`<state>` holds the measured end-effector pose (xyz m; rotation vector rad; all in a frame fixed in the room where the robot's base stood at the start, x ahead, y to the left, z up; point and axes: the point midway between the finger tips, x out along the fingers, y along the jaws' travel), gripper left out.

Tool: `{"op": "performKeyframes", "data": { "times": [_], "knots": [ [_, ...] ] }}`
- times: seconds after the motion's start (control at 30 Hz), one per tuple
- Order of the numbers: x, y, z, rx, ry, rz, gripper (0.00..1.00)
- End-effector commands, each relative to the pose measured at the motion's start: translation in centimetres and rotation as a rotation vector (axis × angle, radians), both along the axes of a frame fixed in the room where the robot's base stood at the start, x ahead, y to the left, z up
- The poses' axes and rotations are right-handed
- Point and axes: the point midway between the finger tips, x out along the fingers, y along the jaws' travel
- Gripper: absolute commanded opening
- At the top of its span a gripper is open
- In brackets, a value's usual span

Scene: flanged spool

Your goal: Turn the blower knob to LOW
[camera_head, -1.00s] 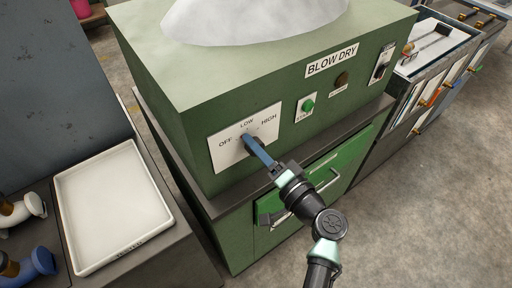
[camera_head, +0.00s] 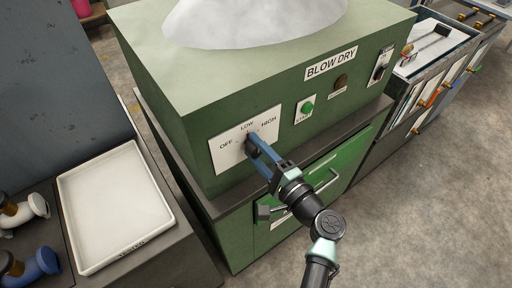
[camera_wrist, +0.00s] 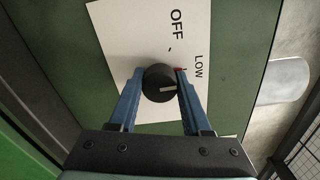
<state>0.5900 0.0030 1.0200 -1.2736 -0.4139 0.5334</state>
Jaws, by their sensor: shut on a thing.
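The blower knob (camera_wrist: 158,80) is black and round, on a white plate (camera_wrist: 118,30) marked OFF, LOW and HIGH. In the wrist view it sits between the two blue fingers of my gripper (camera_wrist: 156,84), which is shut on it. A pale bar shows on the knob's face, and a small red mark shows beside the right fingertip, towards LOW. In the head view my gripper (camera_head: 252,145) reaches the plate from the lower right, and its fingers hide much of the knob. The red mark there is just under the word LOW.
The plate is on the green BLOW DRY cabinet (camera_head: 190,80). A green button (camera_head: 307,107), a dark round fitting (camera_head: 341,81) and a switch (camera_head: 380,72) are to the right. A white tray (camera_head: 75,190) lies at left.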

Motion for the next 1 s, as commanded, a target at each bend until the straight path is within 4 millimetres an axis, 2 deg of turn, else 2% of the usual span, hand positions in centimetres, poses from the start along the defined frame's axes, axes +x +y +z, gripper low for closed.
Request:
{"op": "performKeyframes", "data": {
  "times": [0.47, 0.5, 0.6, 0.63, 1.0],
  "knots": [
    [-0.03, -0.1, -0.1, 0.01, 0.008, -0.003, 0.0],
    [-0.03, -0.1, -0.1, 0.01, 0.009, -0.003, 0.55],
    [-0.01, -0.08, -0.09, 0.009, 0.007, -0.002, 0.73],
    [-0.02, -0.08, -0.08, 0.009, 0.007, -0.002, 0.78],
    [-0.39, -0.37, -0.06, 0.009, 0.006, -0.002, 0.78]
  ]
}}
